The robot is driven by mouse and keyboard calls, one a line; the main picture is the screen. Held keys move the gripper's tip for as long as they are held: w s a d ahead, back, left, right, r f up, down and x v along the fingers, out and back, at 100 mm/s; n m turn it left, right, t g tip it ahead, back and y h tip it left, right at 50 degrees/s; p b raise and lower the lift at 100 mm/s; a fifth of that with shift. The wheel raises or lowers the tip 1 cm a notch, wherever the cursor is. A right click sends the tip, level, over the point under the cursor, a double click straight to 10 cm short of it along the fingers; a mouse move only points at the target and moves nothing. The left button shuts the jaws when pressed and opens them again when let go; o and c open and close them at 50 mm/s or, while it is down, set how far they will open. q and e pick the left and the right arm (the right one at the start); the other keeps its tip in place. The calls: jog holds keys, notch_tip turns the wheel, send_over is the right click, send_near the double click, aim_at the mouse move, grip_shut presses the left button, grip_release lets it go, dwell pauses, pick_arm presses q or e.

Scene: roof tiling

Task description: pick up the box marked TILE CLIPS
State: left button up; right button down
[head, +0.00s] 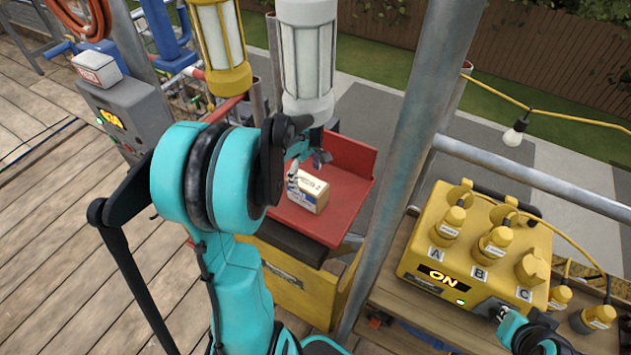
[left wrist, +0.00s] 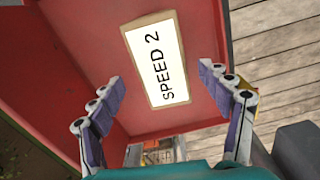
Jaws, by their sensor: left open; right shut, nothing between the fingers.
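A small cardboard box (head: 308,190) with a white label on top and blue print on its side sits in a red tray (head: 340,218). In the left wrist view the label on the box (left wrist: 157,62) reads SPEED 2; I see no TILE CLIPS marking. My left gripper (head: 307,168) is open just above the box in the head view. In the left wrist view its fingers (left wrist: 162,80) stand apart on either side of the box, not visibly touching it. My right gripper (head: 502,313) is shut and empty by the front of a yellow switch box (head: 425,250).
The yellow switch box shows ON and has plugs marked A, B and C. A grey metal post (head: 400,150) stands right of the tray. Lamps (head: 305,60) hang close behind my left arm. A grey control box (head: 130,108) stands at the left, with a white box (head: 97,68) on it.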

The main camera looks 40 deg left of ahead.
aim_at(306, 180)
pick_arm(q)
jog(key=shift+w+a+f, duration=0.2)
jog(key=shift+a+f, duration=0.05)
jog(key=shift+f, duration=0.15)
notch_tip(306, 180, down, 3)
jog(key=shift+s+r+n+b, duration=0.2)
jog(key=shift+n+b, duration=0.1)
jog(key=shift+b, duration=0.25)
jog(key=f, duration=0.1)
jog(key=f+b, duration=0.1)
jog(key=f, duration=0.1)
jog(key=f+b, duration=0.1)
jog(key=f, duration=0.1)
jog(key=shift+s+d, duration=0.1)
jog(key=shift+d, duration=0.3)
jog(key=shift+r, duration=0.15)
jog(key=c, duration=0.4)
grip_shut()
